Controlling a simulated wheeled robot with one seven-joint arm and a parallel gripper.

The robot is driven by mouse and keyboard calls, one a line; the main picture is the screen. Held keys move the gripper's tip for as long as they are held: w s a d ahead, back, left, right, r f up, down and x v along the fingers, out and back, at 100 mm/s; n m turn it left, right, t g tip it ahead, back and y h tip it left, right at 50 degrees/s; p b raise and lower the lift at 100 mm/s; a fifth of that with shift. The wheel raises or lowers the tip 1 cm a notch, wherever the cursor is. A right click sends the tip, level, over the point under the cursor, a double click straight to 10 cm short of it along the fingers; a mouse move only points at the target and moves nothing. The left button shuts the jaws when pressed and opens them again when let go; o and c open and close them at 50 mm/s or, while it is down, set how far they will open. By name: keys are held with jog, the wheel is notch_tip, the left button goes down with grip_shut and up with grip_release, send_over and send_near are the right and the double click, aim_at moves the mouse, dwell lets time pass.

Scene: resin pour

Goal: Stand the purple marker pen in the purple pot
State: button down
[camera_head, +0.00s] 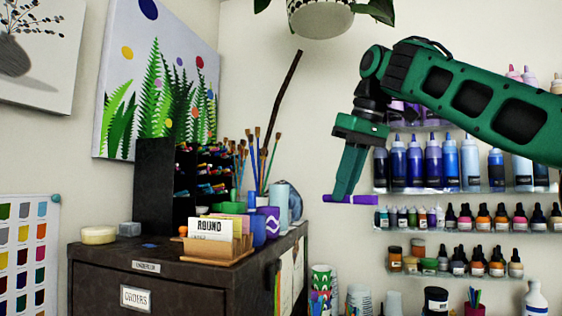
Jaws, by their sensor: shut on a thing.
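My gripper (343,197) is at the right of the middle, pointing down, in the air to the right of the dark cabinet. It is shut on the purple marker pen (365,200). The pen lies nearly level across the fingertips, and its ends show on both sides of them. The purple pot (269,222) has a pale wavy mark and stands on the cabinet top near its right edge. The gripper and pen are apart from the pot, to its right and a little higher in the picture. The inside of the pot cannot be seen.
The cabinet (107,268) carries a wooden card holder (207,252), a blue pot (258,231), a pale blue cylinder (281,205), tall brushes (257,155) and a dark marker rack (153,180). Shelves of bottles (432,163) line the wall at right. A hanging planter (320,18) is above.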

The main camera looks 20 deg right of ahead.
jog(key=shift+d, duration=0.1)
jog(key=w+a+m+t, duration=0.1)
jog(key=w+t, duration=0.2)
jog(key=w, duration=0.6)
jog(key=w+a+t, duration=0.2)
jog(key=w+t, duration=0.1)
jog(key=w, duration=0.6)
jog(key=w+a+r+m+t+y, duration=0.1)
jog(key=w+a+r+t, duration=0.25)
jog(key=t, duration=0.25)
jog(key=w+a+r+t+y, duration=0.1)
jog(key=w+a+r+t, duration=0.15)
jog(key=r+t, duration=0.3)
notch_tip(320, 180, down, 13)
jog(key=shift+s, duration=0.3)
dwell(1.4)
jog(key=shift+t, duration=0.25)
jog(key=c, duration=1.7)
grip_release()
